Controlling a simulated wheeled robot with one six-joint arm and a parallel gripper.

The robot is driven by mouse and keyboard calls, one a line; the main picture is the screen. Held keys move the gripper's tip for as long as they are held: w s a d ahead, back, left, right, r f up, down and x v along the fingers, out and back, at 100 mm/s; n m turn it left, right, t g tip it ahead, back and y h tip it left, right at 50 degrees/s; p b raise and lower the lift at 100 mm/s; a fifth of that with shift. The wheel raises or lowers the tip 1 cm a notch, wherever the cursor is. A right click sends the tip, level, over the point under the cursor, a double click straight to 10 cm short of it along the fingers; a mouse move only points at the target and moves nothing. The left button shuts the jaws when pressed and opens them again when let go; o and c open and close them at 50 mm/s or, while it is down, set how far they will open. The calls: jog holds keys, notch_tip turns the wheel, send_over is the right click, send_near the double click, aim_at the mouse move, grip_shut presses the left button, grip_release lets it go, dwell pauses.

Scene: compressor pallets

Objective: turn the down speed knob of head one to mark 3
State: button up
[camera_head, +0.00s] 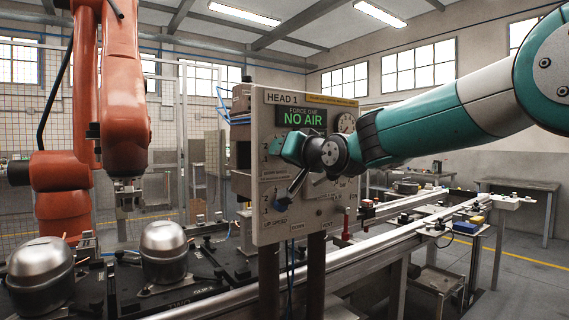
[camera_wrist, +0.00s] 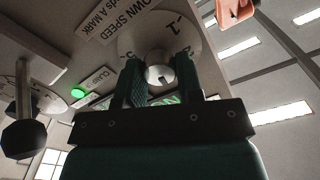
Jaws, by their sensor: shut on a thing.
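The head one panel (camera_head: 335,225) is upright, with a "HEAD 1" sign and a green "NO AIR" display (camera_head: 304,118). My gripper (camera_head: 282,147) is at the panel's left part and covers most of the down speed dial in the head view. In the wrist view my gripper (camera_wrist: 160,76) is shut on the pale down speed knob (camera_wrist: 160,73), one finger on each side. The down speed dial (camera_wrist: 189,40) shows a "1" at its upper right; its other marks are partly hidden. I cannot tell which mark the knob points to.
A green light (camera_wrist: 77,93) is close by. An orange robot arm (camera_head: 122,90) and metal compressors (camera_head: 164,248) stand left. A conveyor runs below.

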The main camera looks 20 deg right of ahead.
jog(key=shift+f+n+b, duration=0.1)
jog(key=shift+n+b, duration=0.3)
jog(key=shift+n, duration=0.2)
jog(key=o, duration=0.9)
jog(key=b+v, duration=0.1)
jog(key=v, duration=1.6)
jog(key=shift+s, duration=0.2)
